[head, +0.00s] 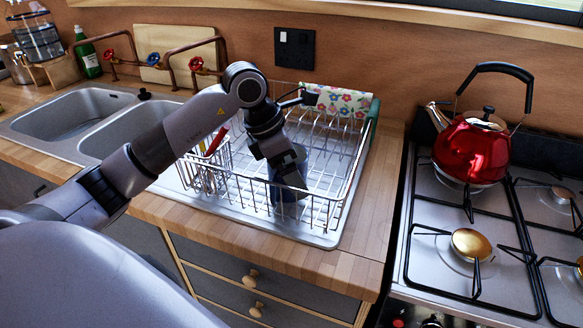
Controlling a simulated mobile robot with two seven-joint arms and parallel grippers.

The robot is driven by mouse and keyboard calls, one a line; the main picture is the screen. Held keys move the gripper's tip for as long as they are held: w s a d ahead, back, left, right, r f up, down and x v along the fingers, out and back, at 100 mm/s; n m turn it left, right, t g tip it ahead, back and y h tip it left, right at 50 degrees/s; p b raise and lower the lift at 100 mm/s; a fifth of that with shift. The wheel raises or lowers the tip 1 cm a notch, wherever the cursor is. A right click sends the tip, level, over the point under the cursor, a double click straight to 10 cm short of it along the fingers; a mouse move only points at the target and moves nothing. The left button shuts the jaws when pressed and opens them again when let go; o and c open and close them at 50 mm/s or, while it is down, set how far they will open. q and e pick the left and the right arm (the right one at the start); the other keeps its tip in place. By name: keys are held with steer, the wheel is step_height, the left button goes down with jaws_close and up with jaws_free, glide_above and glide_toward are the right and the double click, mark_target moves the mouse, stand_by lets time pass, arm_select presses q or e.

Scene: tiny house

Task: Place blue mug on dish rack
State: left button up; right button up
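The blue mug (287,192) is inside the wire dish rack (335,212), near the front middle. My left gripper (289,176) reaches down into the rack from above, at the mug. A dark finger covers part of the mug, and the rack's front wires cross in front of it. I cannot tell whether the fingers grip the mug or whether the mug rests on the rack's floor. My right gripper is not in view.
A cutlery holder (207,170) with a red-handled utensil is at the rack's left. A floral cloth (337,100) hangs at its back. The double sink (75,115) is left. A red kettle (470,150) stands on the stove at right. Bare wooden counter borders the rack.

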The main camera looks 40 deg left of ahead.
arm_select(q)
steer(key=v, duration=1.2)
steer(key=shift+r, duration=0.2)
steer(key=shift+d, duration=0.1)
